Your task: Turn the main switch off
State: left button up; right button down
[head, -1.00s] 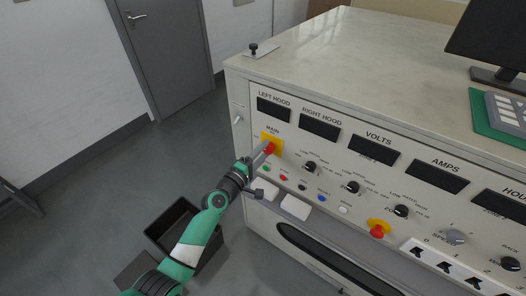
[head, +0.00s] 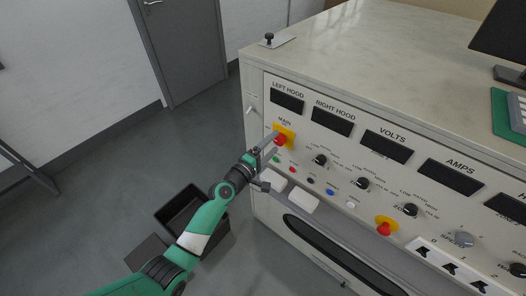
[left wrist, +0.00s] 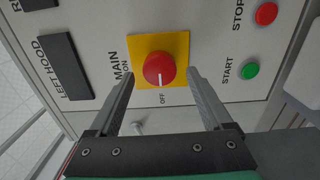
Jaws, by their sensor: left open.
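The main switch (head: 280,139) is a red round knob on a yellow plate at the panel's left end. In the left wrist view the knob (left wrist: 159,68) shows a white mark that points down toward the OFF label; the ON label is at the plate's left side. My left gripper (head: 270,146) is at the switch. In the left wrist view its fingers (left wrist: 160,80) are open, one on each side of the knob, with gaps to it visible. Whether they reach its depth I cannot tell. My right gripper is not in view.
A green start button (left wrist: 250,70) and red stop button (left wrist: 266,13) are close to the switch. Black knobs (head: 320,160) and a red emergency button (head: 384,228) are farther right. White blocks (head: 304,200) project below the panel. A dark open bin (head: 180,207) stands on the floor.

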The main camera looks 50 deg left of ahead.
pick_arm(q)
jog(key=s+d+p, duration=0.1)
jog(key=s+p, duration=0.1)
jog(key=s, duration=0.8)
jog(key=shift+s+d, duration=0.25)
jog(key=shift+d, duration=0.05)
